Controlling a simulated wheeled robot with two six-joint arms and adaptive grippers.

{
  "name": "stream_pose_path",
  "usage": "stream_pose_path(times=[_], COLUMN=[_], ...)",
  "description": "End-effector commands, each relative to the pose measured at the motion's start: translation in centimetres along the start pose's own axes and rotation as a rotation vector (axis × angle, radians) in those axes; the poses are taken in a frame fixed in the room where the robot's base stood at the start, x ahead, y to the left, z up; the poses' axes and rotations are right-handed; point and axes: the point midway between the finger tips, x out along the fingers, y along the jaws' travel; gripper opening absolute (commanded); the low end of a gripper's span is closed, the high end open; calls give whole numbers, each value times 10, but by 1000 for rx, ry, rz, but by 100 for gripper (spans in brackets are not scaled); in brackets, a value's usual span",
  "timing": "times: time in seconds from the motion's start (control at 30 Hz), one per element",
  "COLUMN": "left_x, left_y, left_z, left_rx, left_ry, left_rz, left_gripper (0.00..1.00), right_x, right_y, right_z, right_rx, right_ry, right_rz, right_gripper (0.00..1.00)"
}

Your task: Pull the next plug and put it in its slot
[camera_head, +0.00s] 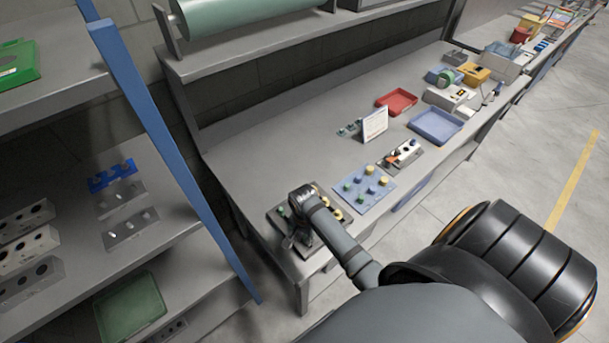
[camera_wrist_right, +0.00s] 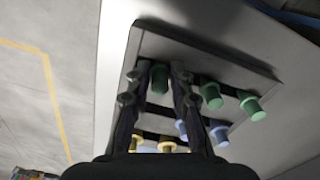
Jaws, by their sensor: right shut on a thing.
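My right gripper (camera_head: 300,243) is over a dark grey board (camera_head: 274,215) near the left end of the bench. In the right wrist view its two fingers (camera_wrist_right: 160,80) are shut on a green plug (camera_wrist_right: 159,76). I cannot tell if this plug is still seated in the board. In that view other green plugs (camera_wrist_right: 211,96) stand to its right, with blue plugs (camera_wrist_right: 219,134) and yellow plugs (camera_wrist_right: 167,146) lower down. A blue board (camera_head: 350,201) with yellow and green plugs lies just right of my arm. My left gripper is not in view.
A small grey block (camera_head: 411,157) with an orange part, a white card (camera_head: 375,125), a red tray (camera_head: 396,101) and a blue tray (camera_head: 436,126) stand farther along the bench. A blue shelf post (camera_head: 150,110) rises at the left.

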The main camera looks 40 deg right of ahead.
Motion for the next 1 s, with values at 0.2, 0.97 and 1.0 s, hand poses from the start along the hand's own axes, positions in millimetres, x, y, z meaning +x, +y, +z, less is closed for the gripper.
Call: stream_pose_path(times=[0.2,0.97,1.0], left_x=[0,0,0], left_y=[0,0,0], left_z=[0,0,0], left_rx=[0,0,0], left_ry=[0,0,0], left_rz=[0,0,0], left_gripper=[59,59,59], right_x=[0,-72,-81], right_y=[0,-1,-1], right_z=[0,0,0], right_rx=[0,0,-1], right_ry=[-1,1,1], right_rz=[1,-4,-3], right_gripper=[35,48,48])
